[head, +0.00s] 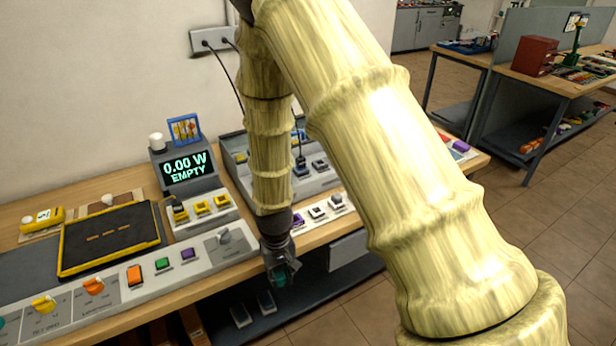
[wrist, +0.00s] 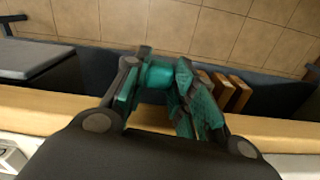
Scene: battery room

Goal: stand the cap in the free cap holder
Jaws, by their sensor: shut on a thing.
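My gripper (head: 281,272) hangs just off the bench's front edge, above the lower shelf. In the wrist view its two fingers (wrist: 160,95) are closed around a small teal piece (wrist: 158,74), seemingly the cap. The fingers also look teal, so the cap's outline is hard to separate. A pale strip with several small holders or blocks (head: 318,212) lies on the bench right of my arm, one of them purple. Yellow blocks (head: 201,208) sit in another row left of my arm. I cannot tell which holder is the free cap holder.
A display (head: 186,168) reading 0.00 W EMPTY stands at the back. A control panel with knobs and buttons (head: 130,275) runs along the bench front, beside a black mat (head: 108,238). A grey tray (head: 235,150) is partly behind my arm. A dark shelf (head: 315,300) lies below.

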